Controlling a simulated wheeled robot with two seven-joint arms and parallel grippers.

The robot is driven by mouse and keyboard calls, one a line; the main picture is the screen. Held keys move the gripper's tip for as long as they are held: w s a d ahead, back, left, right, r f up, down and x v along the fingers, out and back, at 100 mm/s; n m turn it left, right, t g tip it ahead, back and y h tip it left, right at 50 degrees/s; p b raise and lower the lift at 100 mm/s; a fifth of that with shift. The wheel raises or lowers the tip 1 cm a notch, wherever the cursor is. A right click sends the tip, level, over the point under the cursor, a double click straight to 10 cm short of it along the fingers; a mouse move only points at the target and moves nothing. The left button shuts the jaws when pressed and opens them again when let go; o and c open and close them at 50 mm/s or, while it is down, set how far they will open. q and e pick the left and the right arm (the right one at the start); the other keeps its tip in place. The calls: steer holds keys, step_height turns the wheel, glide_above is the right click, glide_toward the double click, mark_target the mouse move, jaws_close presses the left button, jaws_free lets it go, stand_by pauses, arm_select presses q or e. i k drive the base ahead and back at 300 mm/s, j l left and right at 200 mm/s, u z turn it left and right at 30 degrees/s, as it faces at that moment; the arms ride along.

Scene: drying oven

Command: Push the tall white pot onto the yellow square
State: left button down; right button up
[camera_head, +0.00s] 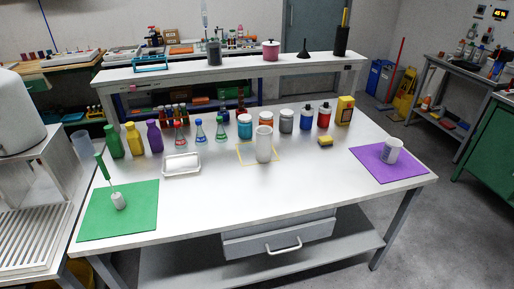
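A tall white pot (263,143) stands upright near the middle of the white table. A thin yellow square outline (241,156) is marked on the table around and behind the pot's foot. I cannot tell exactly how much of the base is inside the lines. Neither of my grippers shows in the head view.
Several jars, including a teal-bodied one (245,126), stand just behind the pot. A white tray (182,164) lies left of it, a yellow sponge (325,141) right. A purple mat (371,163) and green mat (99,220) lie at the sides. The front middle is clear.

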mark_target(264, 145)
steer(key=i+l+u, duration=0.35)
steer(key=l, duration=0.2)
steer(key=i+l+u, duration=0.35)
steer(key=l, duration=0.3)
steer(key=i+l+u, duration=0.2)
steer(key=l, duration=0.15)
steer(key=i+l+u, duration=0.15)
steer(key=l, duration=0.2)
steer(key=k, duration=0.05)
